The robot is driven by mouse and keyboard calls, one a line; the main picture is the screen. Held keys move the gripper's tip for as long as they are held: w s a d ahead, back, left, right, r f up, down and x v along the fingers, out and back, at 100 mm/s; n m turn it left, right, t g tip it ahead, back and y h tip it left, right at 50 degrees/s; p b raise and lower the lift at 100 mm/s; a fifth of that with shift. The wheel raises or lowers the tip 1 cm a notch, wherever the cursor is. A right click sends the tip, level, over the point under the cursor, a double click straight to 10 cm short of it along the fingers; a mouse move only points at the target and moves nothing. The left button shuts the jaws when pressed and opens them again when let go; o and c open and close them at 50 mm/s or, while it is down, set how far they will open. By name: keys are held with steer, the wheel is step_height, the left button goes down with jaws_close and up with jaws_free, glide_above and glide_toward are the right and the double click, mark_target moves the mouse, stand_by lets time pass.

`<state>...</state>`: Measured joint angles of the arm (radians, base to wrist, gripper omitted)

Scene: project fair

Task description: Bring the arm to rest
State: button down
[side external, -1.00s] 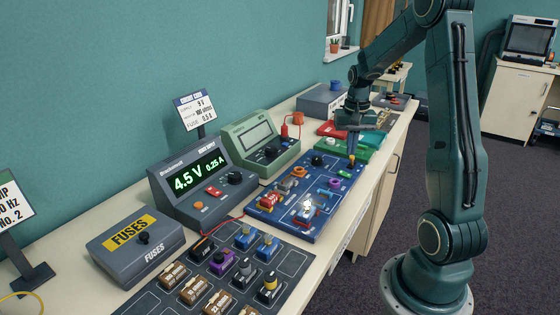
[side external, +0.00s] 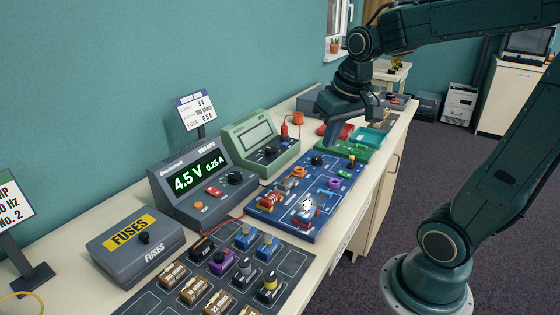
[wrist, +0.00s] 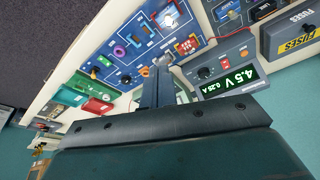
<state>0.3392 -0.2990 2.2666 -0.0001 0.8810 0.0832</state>
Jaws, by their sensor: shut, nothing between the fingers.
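My gripper (side external: 331,136) hangs above the bench beyond the blue circuit board (side external: 342,196), clear of the board and its parts. Its fingers are shut with nothing between them. In the wrist view my gripper (wrist: 160,68) shows its fingers together, with the blue board (wrist: 122,72) behind. My arm is bent, with its forearm reaching in from the upper right in the side view.
The power supply (side external: 170,199) reading 4.5 V, the green meter (side external: 246,136) and the fuse box (side external: 118,258) line the wall side. A dark component tray (side external: 292,262) lies in front. Green, red and teal trays lie beyond the board. Open floor (side external: 420,190) is at right.

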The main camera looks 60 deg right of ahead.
steer(key=s+a+r+n+t+y, duration=0.1)
steer(key=s+a+n, duration=0.3)
steer(key=s+a, duration=0.4)
steer(key=shift+s+a+n+t, duration=0.2)
steer(key=shift+a+n+t, duration=0.2)
steer(key=shift+a+t, duration=0.25)
stand_by(0.5)
